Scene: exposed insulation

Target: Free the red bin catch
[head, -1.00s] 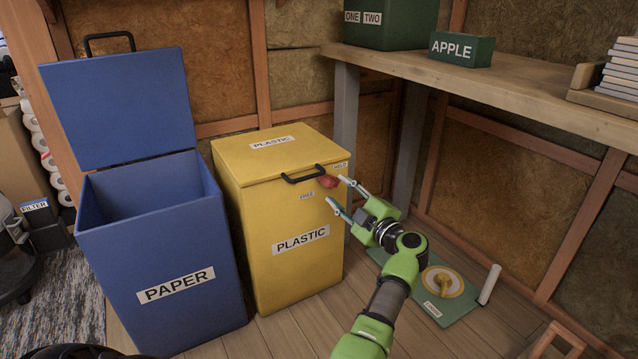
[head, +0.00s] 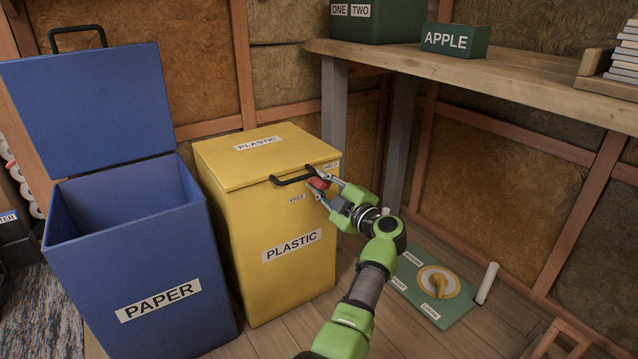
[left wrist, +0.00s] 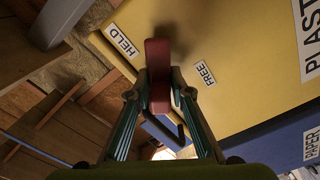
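The red catch (head: 318,183) is on the front of the yellow PLASTIC bin (head: 265,225), at the right end of the black lid handle (head: 291,179). The bin's lid is down. A HELD label (head: 331,165) is above right of the catch and a FREE label (head: 296,198) below left. In the left wrist view the catch (left wrist: 158,75) stands between the HELD label (left wrist: 123,42) and the FREE label (left wrist: 206,73), nearer HELD. My left gripper (head: 315,183) has a finger on each side of the catch and looks closed on it. My right gripper is not seen.
The blue PAPER bin (head: 150,265) stands at the left with its lid up. A wooden bench (head: 500,80) with a green APPLE box (head: 455,41) is at the right. A green panel with a yellow dial (head: 437,283) lies on the floor at the right.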

